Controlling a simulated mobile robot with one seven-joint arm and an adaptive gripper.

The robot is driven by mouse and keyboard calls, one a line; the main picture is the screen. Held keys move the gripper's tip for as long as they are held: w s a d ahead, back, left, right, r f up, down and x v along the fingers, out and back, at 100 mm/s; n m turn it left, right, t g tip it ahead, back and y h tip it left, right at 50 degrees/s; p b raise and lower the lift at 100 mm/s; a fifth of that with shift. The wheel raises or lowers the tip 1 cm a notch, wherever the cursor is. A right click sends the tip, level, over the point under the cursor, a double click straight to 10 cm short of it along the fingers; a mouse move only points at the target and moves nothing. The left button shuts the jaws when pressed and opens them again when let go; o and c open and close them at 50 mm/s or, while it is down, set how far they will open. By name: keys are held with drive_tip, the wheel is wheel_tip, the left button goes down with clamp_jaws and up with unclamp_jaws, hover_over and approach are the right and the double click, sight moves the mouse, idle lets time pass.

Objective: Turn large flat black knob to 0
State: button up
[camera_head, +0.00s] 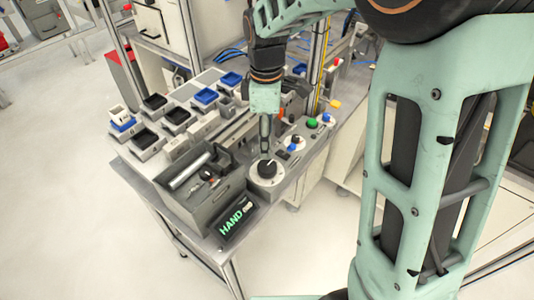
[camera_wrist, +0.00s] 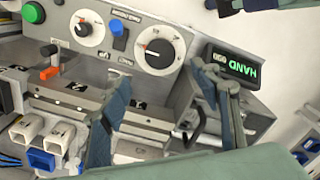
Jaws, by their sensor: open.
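The large flat black knob (camera_head: 266,169) sits on a round pale dial at the near end of the grey panel. In the wrist view the knob (camera_wrist: 159,54) shows whole, with a small reddish-white mark on its left side. The scale figures are too small to read. My gripper (camera_head: 265,147) points down just above and behind the knob in the head view. In the wrist view my gripper (camera_wrist: 172,78) has its two fingers wide apart with nothing between them. The knob lies beyond the fingertips, and I see no contact.
A smaller black knob (camera_wrist: 88,34), a blue button (camera_wrist: 118,28) and a green button (camera_wrist: 33,11) share the panel. A display reading HAND (camera_head: 236,219) stands beside the knob. A grey tool bin (camera_head: 205,190) is to its left. Several small trays cover the bench behind.

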sight(267, 166)
wheel_tip(267, 166, down, 10)
drive_tip(key=shift+f, duration=0.1)
drive_tip(key=shift+c, duration=0.3)
drive_tip(key=c, duration=1.1)
